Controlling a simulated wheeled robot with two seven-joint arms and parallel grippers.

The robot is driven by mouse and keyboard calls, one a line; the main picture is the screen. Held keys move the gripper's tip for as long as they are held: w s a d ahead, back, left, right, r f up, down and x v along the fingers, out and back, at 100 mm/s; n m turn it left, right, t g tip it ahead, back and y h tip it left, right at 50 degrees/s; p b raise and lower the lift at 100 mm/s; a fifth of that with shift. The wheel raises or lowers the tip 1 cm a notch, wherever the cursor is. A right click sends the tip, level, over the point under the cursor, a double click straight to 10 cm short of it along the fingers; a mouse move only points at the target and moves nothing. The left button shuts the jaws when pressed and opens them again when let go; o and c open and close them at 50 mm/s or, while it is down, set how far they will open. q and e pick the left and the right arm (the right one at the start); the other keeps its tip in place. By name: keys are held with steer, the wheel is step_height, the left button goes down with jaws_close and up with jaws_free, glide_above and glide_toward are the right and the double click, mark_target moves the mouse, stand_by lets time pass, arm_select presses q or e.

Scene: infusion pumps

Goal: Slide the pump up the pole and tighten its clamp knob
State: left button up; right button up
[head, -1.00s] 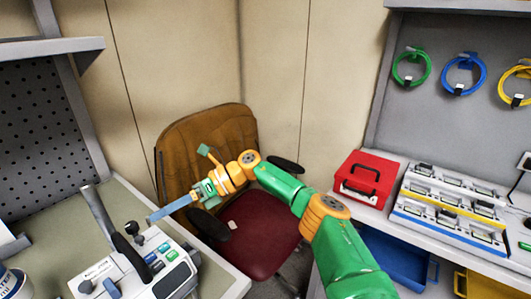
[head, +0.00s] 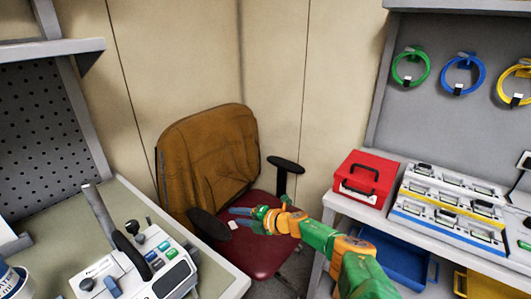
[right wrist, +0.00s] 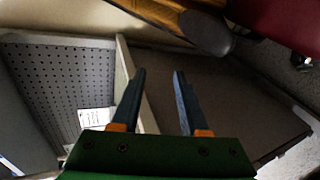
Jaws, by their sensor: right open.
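The infusion pump (head: 172,277) is a white unit with green and blue buttons at the lower left of the head view, on the bench. A grey pole (head: 95,203) rises slanted beside it, with a black part (head: 128,247) at its lower end. A dark knob (head: 132,227) stands near the pump's top; I cannot tell whether it is the clamp knob. My right gripper (head: 231,211) is open and empty over the chair, right of the pump and apart from it. Its two blue fingers also show in the right wrist view (right wrist: 158,74). My left gripper is out of view.
A chair with a brown back (head: 215,155) and red seat (head: 268,240) stands by the bench (head: 134,193). A red case (head: 366,178) and a rack of devices (head: 450,205) sit on the right-hand bench. Coiled cables (head: 411,68) hang above.

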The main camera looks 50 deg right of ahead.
steer(key=s+d+f+m+g+h, duration=0.1)
steer(key=s+d+f+m+h, duration=0.2)
steer(key=s+d+f+m, duration=0.1)
steer(key=shift+s+d+f+g+h, duration=0.3)
steer(key=shift+s+d+f, duration=0.35)
steer(key=shift+d, duration=0.6)
steer(key=shift+r, duration=0.1)
